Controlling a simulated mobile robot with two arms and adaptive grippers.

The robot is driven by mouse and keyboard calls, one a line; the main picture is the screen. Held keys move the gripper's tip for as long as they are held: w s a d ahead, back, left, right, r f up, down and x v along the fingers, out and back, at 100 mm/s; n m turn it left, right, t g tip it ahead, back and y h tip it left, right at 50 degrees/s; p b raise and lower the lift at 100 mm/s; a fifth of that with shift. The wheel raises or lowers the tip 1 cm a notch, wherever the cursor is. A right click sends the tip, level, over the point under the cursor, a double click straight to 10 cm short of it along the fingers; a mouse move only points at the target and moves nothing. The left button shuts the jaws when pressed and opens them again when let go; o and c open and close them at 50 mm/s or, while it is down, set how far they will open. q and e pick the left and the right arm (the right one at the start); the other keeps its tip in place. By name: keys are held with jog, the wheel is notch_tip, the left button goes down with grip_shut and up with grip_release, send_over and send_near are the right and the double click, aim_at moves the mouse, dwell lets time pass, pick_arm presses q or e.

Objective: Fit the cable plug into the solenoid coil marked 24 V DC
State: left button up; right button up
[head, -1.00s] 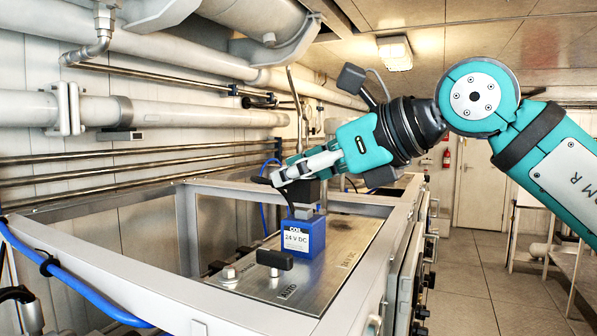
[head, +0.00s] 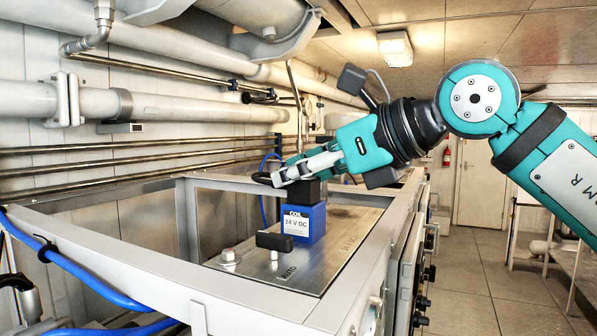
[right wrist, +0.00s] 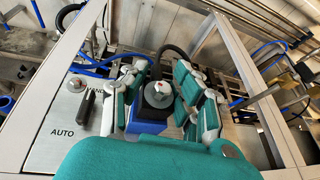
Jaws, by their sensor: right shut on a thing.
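The blue coil (head: 303,224), labelled COIL 24 V DC, stands upright on a metal plate (head: 345,225) inside the frame. My right gripper (head: 290,178) is directly above it, shut on the black cable plug (head: 306,191). In the head view the plug meets the coil's top with no clear gap; I cannot tell how deep it sits. In the right wrist view the plug (right wrist: 158,95), with a round grey screw head on top, is between the fingers, over the coil (right wrist: 149,126). Its dark cable (right wrist: 174,54) curves away behind. My left gripper is not in view.
A grey frame (head: 120,275) surrounds the plate. A blue hose (head: 95,280) runs along its left. Clear floor lies to the right.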

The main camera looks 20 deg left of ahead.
jog(key=o, duration=1)
jog(key=shift+f, duration=0.15)
jog(key=shift+o, duration=0.2)
jog(key=shift+d, duration=0.1)
jog(key=v, duration=1.2)
